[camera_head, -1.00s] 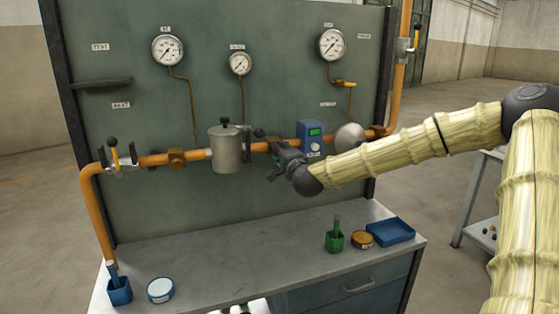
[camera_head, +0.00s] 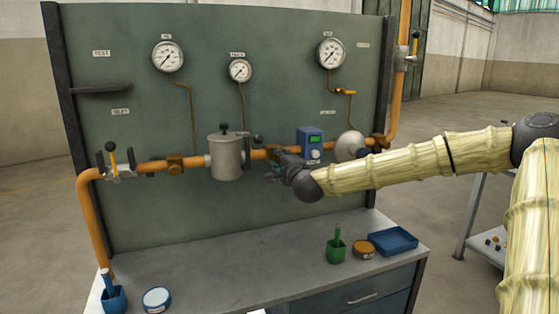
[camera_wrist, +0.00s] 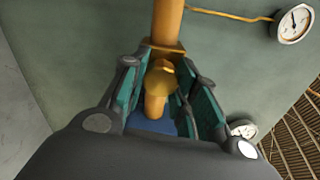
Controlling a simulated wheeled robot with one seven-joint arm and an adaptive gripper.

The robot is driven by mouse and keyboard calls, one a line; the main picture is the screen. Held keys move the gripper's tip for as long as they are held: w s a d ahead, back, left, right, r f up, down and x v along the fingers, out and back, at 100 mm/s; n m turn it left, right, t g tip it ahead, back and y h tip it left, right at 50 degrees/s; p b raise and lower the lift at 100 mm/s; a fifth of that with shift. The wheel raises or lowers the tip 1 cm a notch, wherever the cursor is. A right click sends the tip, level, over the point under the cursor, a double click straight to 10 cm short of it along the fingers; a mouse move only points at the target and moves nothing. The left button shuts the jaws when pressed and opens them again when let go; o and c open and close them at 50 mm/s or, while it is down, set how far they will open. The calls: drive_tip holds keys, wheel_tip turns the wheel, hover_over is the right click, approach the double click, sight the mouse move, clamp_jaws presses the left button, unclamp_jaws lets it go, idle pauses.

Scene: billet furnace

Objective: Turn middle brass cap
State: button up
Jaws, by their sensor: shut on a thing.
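The middle brass cap (camera_wrist: 160,78) is a hexagonal brass piece on the orange pipe (camera_wrist: 167,22). In the wrist view it sits between the two teal-lined fingers of my gripper (camera_wrist: 159,84). My gripper is shut on it. In the head view my gripper (camera_head: 276,160) is at the pipe, just right of the grey pot, and mostly hides the cap there. Another brass fitting (camera_head: 175,164) is on the pipe to the left. One more (camera_head: 379,141) is at the right end, partly behind a round grey part.
The grey pot (camera_head: 226,158) is close left of my gripper. A blue meter (camera_head: 310,145) is close right. Gauges (camera_head: 168,56) hang on the green panel above. The bench (camera_head: 230,262) below holds a green holder (camera_head: 336,251), a blue tray (camera_head: 388,242) and tins.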

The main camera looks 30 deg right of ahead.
drive_tip(key=o, duration=1)
drive_tip(key=shift+d+f, duration=0.1)
drive_tip(key=shift+d, duration=0.05)
drive_tip(key=shift+v, duration=5.95)
